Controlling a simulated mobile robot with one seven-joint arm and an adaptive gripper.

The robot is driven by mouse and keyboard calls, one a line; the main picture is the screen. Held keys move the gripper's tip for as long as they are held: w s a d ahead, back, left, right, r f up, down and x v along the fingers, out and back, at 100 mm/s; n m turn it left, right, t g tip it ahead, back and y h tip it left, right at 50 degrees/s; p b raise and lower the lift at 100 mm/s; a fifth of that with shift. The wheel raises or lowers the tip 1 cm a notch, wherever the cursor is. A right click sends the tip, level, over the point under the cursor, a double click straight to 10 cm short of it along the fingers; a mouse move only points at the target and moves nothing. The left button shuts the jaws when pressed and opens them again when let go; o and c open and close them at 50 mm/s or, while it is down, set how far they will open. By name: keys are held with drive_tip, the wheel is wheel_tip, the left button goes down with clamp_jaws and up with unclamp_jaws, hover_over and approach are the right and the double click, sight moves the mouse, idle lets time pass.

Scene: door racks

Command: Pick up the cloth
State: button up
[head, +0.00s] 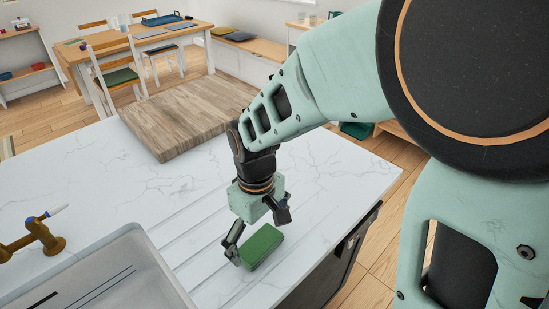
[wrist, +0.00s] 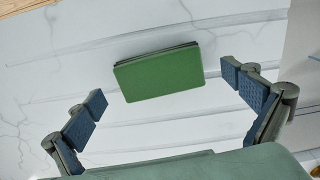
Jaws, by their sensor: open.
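The cloth (head: 262,246) is a green, folded, block-like piece lying on the white marble counter, near its front edge. My gripper (head: 261,231) is just above it, pointing down, with its fingers spread. In the wrist view the cloth (wrist: 160,76) lies ahead of and between the two open fingers (wrist: 170,112), apart from both. Nothing is held. In the head view one finger hides a little of the cloth's left end.
A sink (head: 100,272) with a brass tap (head: 38,238) is at the left. A wooden board (head: 185,112) lies at the counter's far side. Grooves run across the counter around the cloth. A dining table (head: 130,45) stands beyond.

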wheel_tip(320, 180, down, 2)
drive_tip(key=shift+f, duration=0.15)
drive_tip(key=c, duration=1.2)
drive_tip(key=shift+c, duration=0.2)
